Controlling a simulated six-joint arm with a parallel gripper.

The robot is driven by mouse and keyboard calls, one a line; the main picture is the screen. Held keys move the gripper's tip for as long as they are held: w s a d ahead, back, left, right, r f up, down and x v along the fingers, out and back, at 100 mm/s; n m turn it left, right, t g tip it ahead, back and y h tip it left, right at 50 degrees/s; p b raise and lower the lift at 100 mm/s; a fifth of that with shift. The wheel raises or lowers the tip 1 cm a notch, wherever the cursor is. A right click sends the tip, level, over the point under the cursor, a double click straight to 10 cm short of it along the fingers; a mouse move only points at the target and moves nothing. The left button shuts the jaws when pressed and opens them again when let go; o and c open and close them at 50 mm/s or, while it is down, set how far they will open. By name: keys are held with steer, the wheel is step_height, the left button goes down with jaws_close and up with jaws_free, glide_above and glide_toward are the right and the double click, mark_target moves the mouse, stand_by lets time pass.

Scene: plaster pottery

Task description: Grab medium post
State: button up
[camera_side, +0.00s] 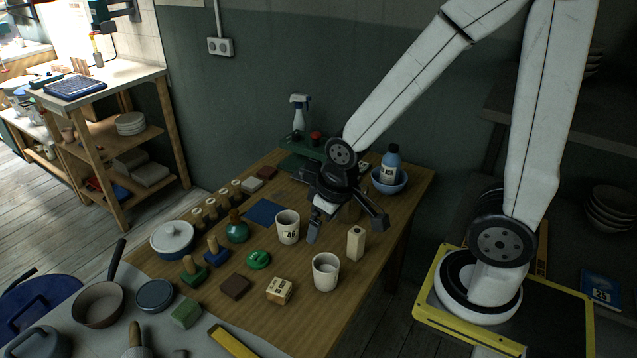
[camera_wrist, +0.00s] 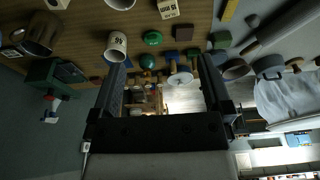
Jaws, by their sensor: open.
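A cream upright post (camera_side: 356,243) stands on the wooden table, right of the mug marked 46; what looks like this post shows cut off at the top of the wrist view (camera_wrist: 57,4). Part of a brown block shows behind the fingers in the side view. I cannot tell which one is the medium post. My gripper (camera_side: 347,222) is above the table, near and behind the cream post, with its fingers wide apart and nothing between them. Its fingers also frame the wrist view (camera_wrist: 161,72).
The 46 mug (camera_side: 288,228) stands left of my gripper; another white mug (camera_side: 326,272) is in front. A blue bowl (camera_side: 389,183) with a bottle stands behind right. A green jar, several stamps, and a wooden cube (camera_side: 279,291) crowd the left and front.

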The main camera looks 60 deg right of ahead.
steer(key=shift+c, duration=0.4)
steer(key=t+h, duration=0.1)
steer(key=t, duration=0.4)
glide_above(358, 232)
steer(key=a, duration=0.3)
step_height(358, 232, down, 14)
steer(key=s+d+f+t, duration=0.1)
steer(key=s+d+f+m+t, duration=0.1)
steer(key=s+f+t, duration=0.1)
steer(key=shift+f+h, duration=0.1)
steer(key=shift+h, duration=0.2)
steer(key=shift+s+d+f+m+t+h, duration=0.1)
steer(key=shift+s+f+m+t+h, duration=0.1)
steer(key=shift+s+m+t, duration=0.2)
steer(key=shift+s+d+f+m+t+h, duration=0.1)
steer(key=shift+s+m+t+h, duration=0.15)
steer(key=shift+s, duration=0.2)
steer(key=shift+w, duration=0.1)
